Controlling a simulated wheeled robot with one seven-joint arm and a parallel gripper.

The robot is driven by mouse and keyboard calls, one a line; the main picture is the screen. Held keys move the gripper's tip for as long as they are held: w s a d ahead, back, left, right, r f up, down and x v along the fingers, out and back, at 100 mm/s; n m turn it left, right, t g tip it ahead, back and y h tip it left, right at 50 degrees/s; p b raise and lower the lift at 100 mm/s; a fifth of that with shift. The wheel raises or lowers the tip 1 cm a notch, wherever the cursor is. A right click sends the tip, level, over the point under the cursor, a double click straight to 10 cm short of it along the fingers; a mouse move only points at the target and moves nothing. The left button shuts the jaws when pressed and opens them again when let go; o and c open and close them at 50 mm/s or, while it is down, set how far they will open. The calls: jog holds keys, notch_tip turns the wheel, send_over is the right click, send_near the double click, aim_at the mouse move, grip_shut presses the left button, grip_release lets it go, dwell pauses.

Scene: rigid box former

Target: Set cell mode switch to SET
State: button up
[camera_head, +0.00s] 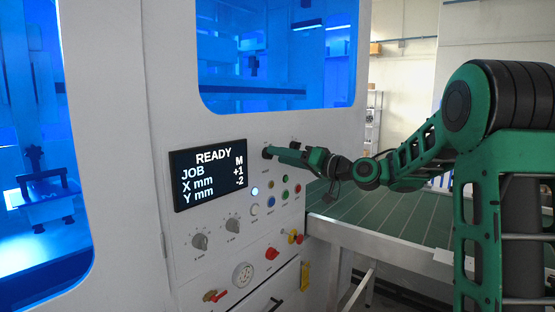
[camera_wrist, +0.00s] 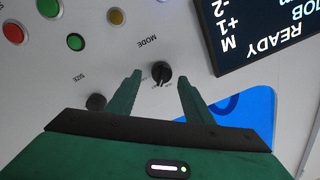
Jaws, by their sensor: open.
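The black mode switch (camera_wrist: 161,73), a rotary knob labelled MODE, shows between my fingertips in the wrist view, which sees the panel upside down. Its grip bar stands roughly upright in that view; the small position labels beside it are too small to read. In the head view the switch (camera_head: 267,152) is at the panel's top, right of the display. My gripper (camera_wrist: 160,77) is open, one finger on either side of the knob. In the head view my gripper (camera_head: 276,152) reaches the panel from the right; I cannot tell whether the fingers touch the knob.
A display (camera_head: 209,178) reads READY, JOB M, X mm +1, Y mm -2. A second knob labelled SIZE (camera_wrist: 96,102) is beside one finger. Several coloured buttons, two lower knobs (camera_head: 199,241) and a gauge (camera_head: 243,275) lie below. A green-topped table (camera_head: 400,215) stands at right.

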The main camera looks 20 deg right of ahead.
jog(key=v, duration=0.8)
jog(key=shift+s+d, duration=0.25)
jog(key=shift+d, duration=0.05)
jog(key=s+d+f+m+g+h, duration=0.1)
jog(key=s+d+f+g+h, duration=0.2)
jog(key=s+f, duration=0.5)
jog(key=s+d+f+m+g+h, duration=0.1)
jog(key=s+f+g+h, duration=0.4)
jog(key=f, duration=0.5)
jog(key=s+d+f+m+g+h, duration=0.1)
jog(key=s+d+f+g, duration=0.1)
jog(key=s, duration=0.7)
jog(key=s+d+f+m+g+h, duration=0.1)
jog(key=s+d+f+m+g, duration=0.1)
jog(key=s, duration=0.8)
jog(key=s+d+f+m+g+h, duration=0.1)
jog(key=s+d+f+m+g, duration=0.1)
jog(key=s, duration=0.8)
jog(key=shift+d+f+g+h, duration=0.25)
jog(key=shift+f+g+h, duration=0.05)
jog(key=shift+f, duration=0.45)
